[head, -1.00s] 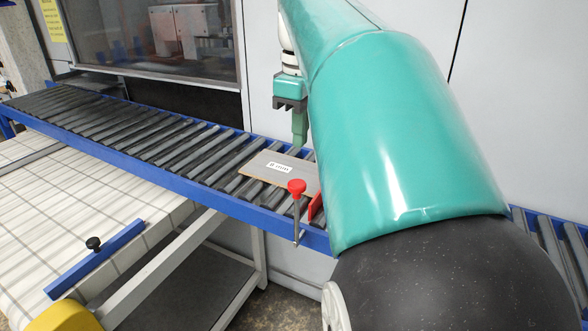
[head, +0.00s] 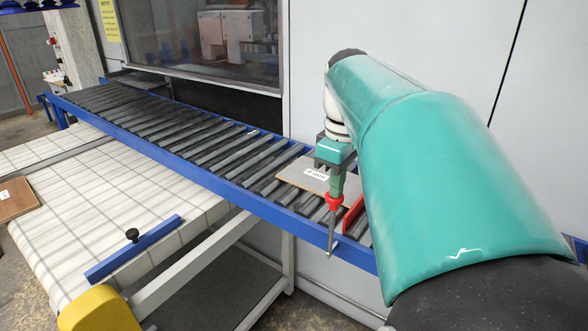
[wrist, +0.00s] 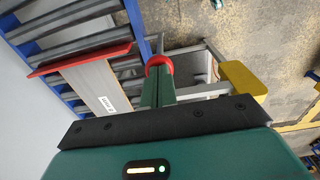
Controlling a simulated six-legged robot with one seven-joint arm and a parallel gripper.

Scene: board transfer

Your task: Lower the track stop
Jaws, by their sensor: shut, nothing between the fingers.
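The track stop is a red plate (head: 352,215) standing up across the roller track at the end of a grey-brown board (head: 292,178) with a white label. Its red knob (head: 334,203) tops an upright metal rod at the track's front edge. In the wrist view the red plate (wrist: 80,59) and board (wrist: 97,88) lie left of the knob (wrist: 158,62). My gripper (head: 336,190) is shut and empty, pointing down with its tips at the knob's top. The wrist view shows the fingertips (wrist: 157,82) overlapping the knob; whether they touch is unclear.
The blue-edged roller conveyor (head: 262,203) runs back to the far left beneath a machine window. A yellow part (head: 97,308) is nearby.

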